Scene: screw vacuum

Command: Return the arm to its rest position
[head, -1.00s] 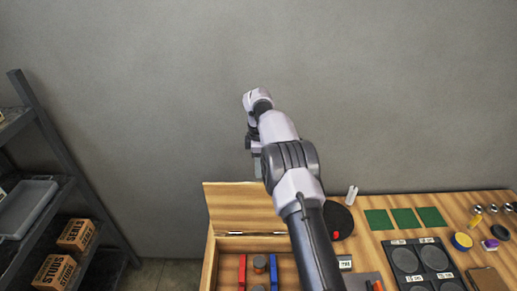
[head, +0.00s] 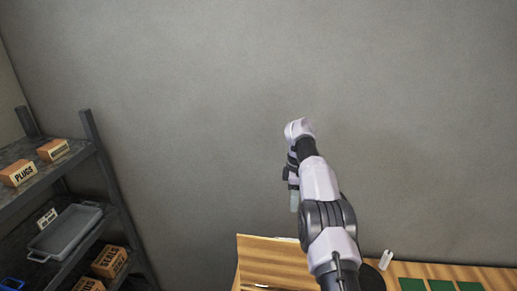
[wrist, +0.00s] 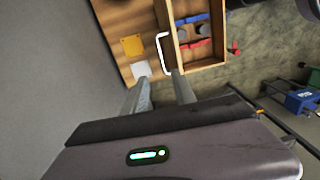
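My arm (head: 328,215) reaches up and forward in front of the grey wall in the head view. My gripper (head: 294,205) hangs down from its far end, above and beyond the raised wooden lid (head: 262,258). In the wrist view my gripper (wrist: 160,78) shows two grey fingers with a gap between them. Nothing is held between them. The fingers are well above the bench.
A shelf with a grey tray (head: 66,232) and orange boxes (head: 18,173) stands left. Air around the arm is clear.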

